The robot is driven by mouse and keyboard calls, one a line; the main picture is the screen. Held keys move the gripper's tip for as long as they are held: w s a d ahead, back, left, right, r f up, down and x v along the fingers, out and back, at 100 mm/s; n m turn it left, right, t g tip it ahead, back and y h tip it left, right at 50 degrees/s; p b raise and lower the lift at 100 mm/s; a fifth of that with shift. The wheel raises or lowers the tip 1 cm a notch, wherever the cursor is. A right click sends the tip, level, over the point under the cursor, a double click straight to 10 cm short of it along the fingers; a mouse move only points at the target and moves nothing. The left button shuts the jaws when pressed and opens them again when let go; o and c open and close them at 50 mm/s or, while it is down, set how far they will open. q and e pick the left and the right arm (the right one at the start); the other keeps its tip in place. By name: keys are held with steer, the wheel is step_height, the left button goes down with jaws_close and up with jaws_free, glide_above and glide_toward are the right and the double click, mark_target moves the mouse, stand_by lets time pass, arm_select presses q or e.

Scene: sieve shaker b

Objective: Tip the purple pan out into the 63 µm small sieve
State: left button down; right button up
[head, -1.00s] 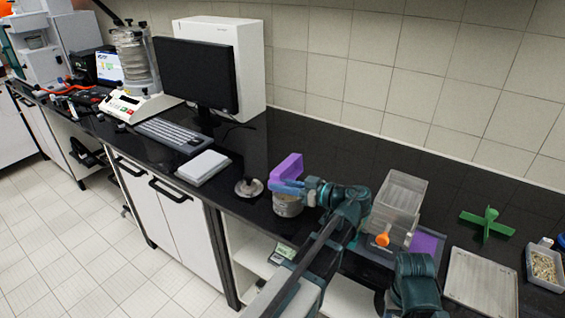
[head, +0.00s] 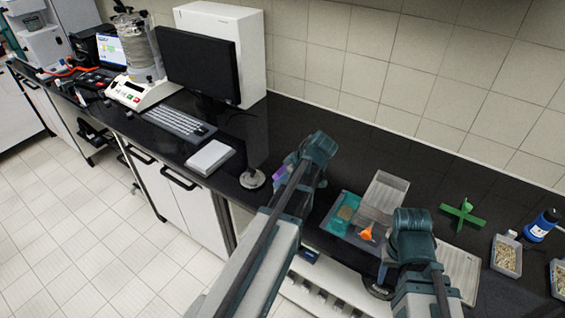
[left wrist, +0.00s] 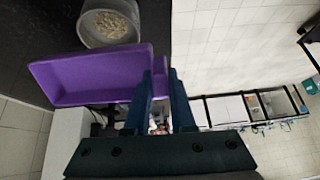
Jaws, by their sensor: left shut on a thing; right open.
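The purple pan (left wrist: 95,78) is held in my left gripper (left wrist: 168,90), whose jaws are shut on its edge in the left wrist view. The pan is tilted close beside the round small sieve (left wrist: 108,43), which holds pale grains; whether they touch I cannot tell. The mesh label is not readable. My right gripper (head: 387,263) is open, low at the right and mostly hidden by its arm.
A clear box (head: 384,195), a teal tray (head: 340,212) and an orange scoop (head: 366,234) stand between my arms. A green cross (head: 463,215) and a grain tray (head: 507,256) lie right. A grey round object (head: 252,179), keyboard (head: 179,126) and monitor (head: 200,70) are left.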

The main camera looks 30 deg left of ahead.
arm_select(q)
steer(key=h+p, duration=0.1)
steer(key=r+h+p, duration=0.1)
steer(key=h+p, duration=0.1)
steer(key=shift+a+r+h, duration=0.15)
steer(key=shift+r+h, duration=0.1)
steer(key=shift+h, duration=0.05)
steer(key=shift+h+p, duration=0.4)
steer(key=shift+h, duration=1.1)
arm_select(e)
step_height(320, 180, up, 5)
steer(key=shift+r, duration=0.1)
